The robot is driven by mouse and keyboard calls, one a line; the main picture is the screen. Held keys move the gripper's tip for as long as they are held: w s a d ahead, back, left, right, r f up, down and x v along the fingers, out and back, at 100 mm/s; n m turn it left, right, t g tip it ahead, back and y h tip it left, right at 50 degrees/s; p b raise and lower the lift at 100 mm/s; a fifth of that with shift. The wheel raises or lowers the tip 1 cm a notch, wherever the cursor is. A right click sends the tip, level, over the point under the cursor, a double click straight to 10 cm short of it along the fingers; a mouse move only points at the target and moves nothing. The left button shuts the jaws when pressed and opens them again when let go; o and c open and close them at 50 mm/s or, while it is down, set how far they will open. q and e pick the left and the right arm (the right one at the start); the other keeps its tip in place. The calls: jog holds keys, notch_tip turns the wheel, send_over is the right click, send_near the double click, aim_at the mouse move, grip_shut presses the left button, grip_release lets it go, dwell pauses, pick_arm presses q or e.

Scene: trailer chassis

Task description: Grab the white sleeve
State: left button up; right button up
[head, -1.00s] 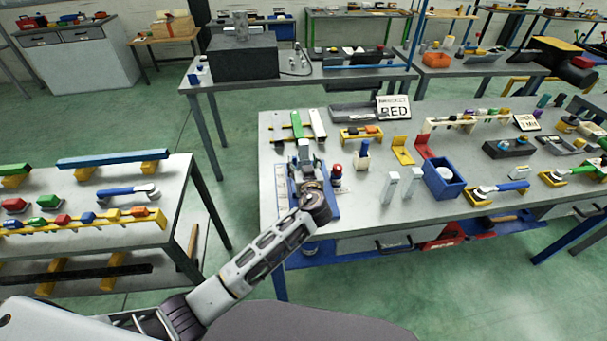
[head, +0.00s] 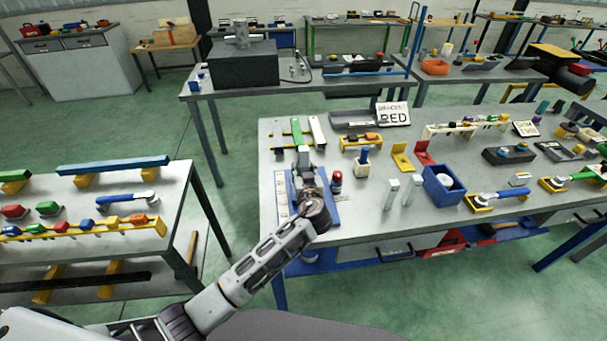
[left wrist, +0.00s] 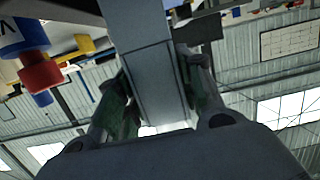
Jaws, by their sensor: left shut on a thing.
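My left gripper (head: 304,162) is over the near left part of the middle workbench, above a blue board. In the left wrist view its fingers (left wrist: 156,92) are shut on a pale, square-sided piece, which looks like the white sleeve (left wrist: 150,75), grey in the shade. The piece stands between both fingers and runs up out of the picture. In the head view the gripper and wrist hide most of it, so I cannot tell whether it touches the board. My right gripper is not in view.
A red-capped bottle (head: 336,184) stands close right of my gripper. Two pale upright posts (head: 391,193) and a blue bin (head: 442,186) stand farther right. Behind lies a rack with a green bar (head: 296,131) and a white bar (head: 317,130).

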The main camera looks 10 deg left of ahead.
aim_at(304, 148)
pick_arm(q)
jog(key=shift+r+b, duration=0.6)
jog(key=shift+r, duration=4.4)
